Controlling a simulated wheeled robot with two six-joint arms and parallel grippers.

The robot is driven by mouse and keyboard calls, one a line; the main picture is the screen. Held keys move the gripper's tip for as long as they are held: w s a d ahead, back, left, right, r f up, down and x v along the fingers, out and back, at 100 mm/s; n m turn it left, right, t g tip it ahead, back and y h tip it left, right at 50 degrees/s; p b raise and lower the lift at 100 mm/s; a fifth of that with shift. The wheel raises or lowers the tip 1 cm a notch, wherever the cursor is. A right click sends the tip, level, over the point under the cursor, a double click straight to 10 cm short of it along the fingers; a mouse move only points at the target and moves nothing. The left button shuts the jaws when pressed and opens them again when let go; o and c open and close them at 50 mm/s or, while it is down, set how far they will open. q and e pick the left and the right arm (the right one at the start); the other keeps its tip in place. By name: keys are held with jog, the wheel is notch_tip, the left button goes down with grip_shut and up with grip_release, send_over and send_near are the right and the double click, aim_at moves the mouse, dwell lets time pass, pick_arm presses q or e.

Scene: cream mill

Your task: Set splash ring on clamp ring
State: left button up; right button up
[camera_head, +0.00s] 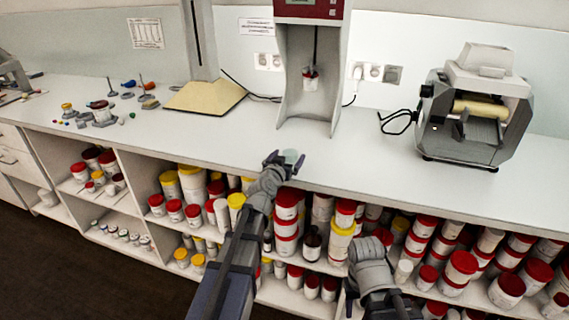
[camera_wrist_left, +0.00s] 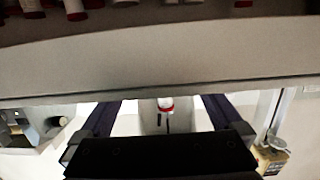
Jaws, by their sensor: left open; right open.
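My left gripper (camera_head: 286,157) is open at the front edge of the bench, in front of the tall mixing machine. A small pale greenish round thing (camera_head: 292,156) shows between its fingers in the head view; I cannot tell if it is the splash ring or if it touches them. In the left wrist view the open dark fingers (camera_wrist_left: 165,110) frame the machine beyond, and I see nothing held. My right gripper (camera_head: 366,296) is open, low in front of the shelves. I cannot make out the clamp ring.
The mixing machine (camera_head: 341,65) stands at the back centre, a roller mill (camera_head: 476,105) at the right. A yellow-based stand (camera_head: 205,97) and several small parts (camera_head: 103,113) are to the left. Jars fill the shelves below. The bench front (camera_head: 375,165) is clear.

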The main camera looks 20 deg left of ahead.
pick_arm(q)
jog(key=shift+w+f, duration=0.2)
jog(key=shift+w, duration=1.05)
jog(key=c, duration=1.4)
jog(key=shift+r+p, duration=1.2)
jog(key=shift+r, duration=0.1)
jog(key=shift+s, duration=0.15)
